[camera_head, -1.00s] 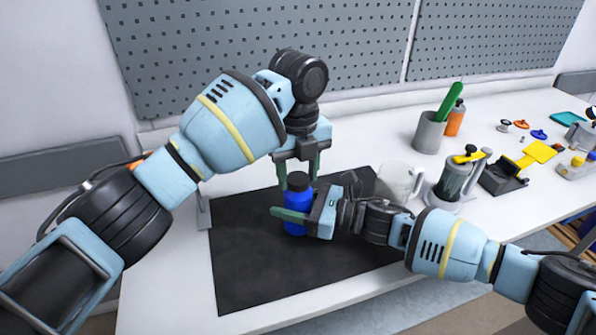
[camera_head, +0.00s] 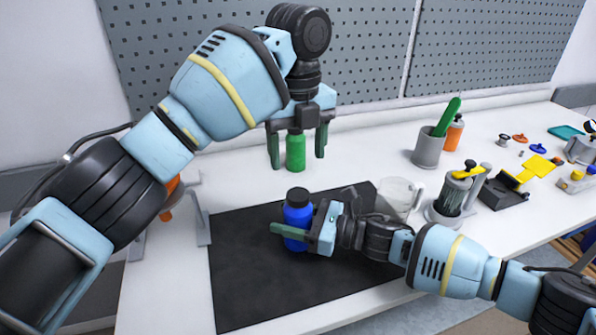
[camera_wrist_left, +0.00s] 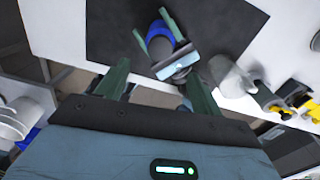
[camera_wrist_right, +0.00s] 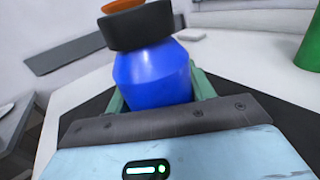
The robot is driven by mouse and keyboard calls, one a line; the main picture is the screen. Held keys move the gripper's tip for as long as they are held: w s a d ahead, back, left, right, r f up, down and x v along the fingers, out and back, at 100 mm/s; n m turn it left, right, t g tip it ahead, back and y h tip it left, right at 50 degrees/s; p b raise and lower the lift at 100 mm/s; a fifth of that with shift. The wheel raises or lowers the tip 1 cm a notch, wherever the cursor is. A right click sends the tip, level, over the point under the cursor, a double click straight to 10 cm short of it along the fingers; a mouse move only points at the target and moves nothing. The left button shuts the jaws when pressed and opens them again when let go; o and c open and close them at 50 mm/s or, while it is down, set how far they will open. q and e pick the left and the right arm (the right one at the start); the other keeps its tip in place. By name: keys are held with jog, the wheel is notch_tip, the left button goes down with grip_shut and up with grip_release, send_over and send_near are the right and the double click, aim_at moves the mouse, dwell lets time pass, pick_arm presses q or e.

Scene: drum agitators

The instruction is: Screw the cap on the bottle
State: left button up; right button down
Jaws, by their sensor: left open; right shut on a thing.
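The blue bottle (camera_head: 296,238) stands upright on the dark mat (camera_head: 250,290), with the black cap (camera_head: 297,197) on its top. The cap also sits on the bottle in the right wrist view (camera_wrist_right: 140,28); how tightly it is seated cannot be told. My right gripper (camera_head: 292,231) is shut around the bottle's body from the right. My left gripper (camera_head: 298,158) is open and empty, well above the bottle and apart from the cap. The left wrist view looks down on the cap (camera_wrist_left: 160,46) and bottle.
A green container (camera_head: 295,152) stands behind the mat, seen between my left fingers in the head view. A clear mug (camera_head: 396,197), a grey cup (camera_head: 428,147) and a yellow-topped device (camera_head: 458,190) stand to the right. The front of the mat is clear.

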pick_arm(q)
jog(key=shift+r, duration=1.55)
pick_arm(e)
jog(key=shift+c, duration=2.3)
grip_release()
jog(key=v, duration=0.6)
jog(key=shift+d+f, duration=0.1)
jog(key=shift+d, duration=0.2)
pick_arm(q)
jog(key=shift+w+f, duration=0.15)
jog(key=shift+f, duration=0.55)
pick_arm(e)
jog(key=shift+s+d, duration=0.25)
jog(key=shift+d, duration=0.3)
